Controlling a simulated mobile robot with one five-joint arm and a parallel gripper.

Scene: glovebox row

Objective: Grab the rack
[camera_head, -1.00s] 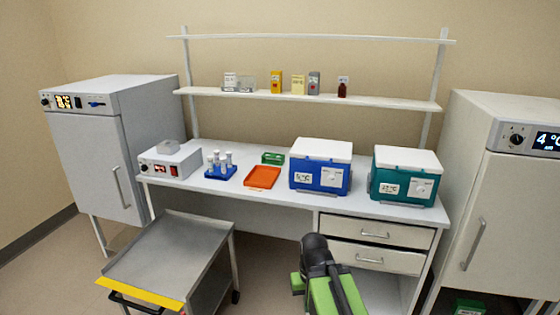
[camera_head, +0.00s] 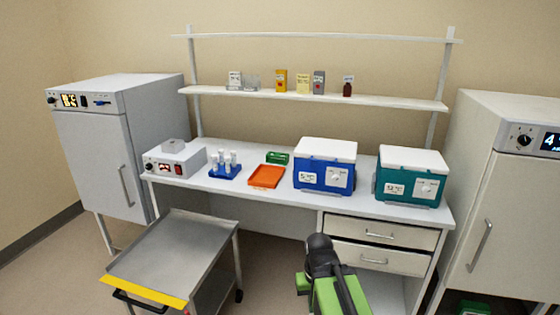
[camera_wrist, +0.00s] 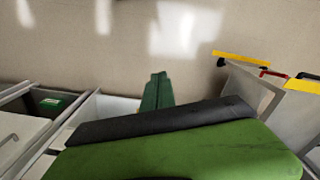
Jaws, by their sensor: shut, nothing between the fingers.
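A blue rack (camera_head: 225,171) with several white-capped tubes stands upright on the bench, left of the orange tray. A small green rack-like item (camera_head: 277,157) lies behind the tray. My gripper (camera_wrist: 158,80) shows in the wrist view as two dark green fingers close together, shut and empty. It points out over the floor, away from the bench top. In the head view my folded green and black arm is low in front of the bench drawers, well apart from the blue rack, and the fingertips cannot be made out there.
The bench (camera_head: 205,183) also holds a grey device (camera_head: 174,160), an orange tray (camera_head: 266,176), a blue box (camera_head: 323,166) and a teal box (camera_head: 411,177). A steel cart (camera_head: 175,250) stands before its left part. Cabinets flank both sides. A shelf (camera_head: 320,98) holds small bottles and boxes.

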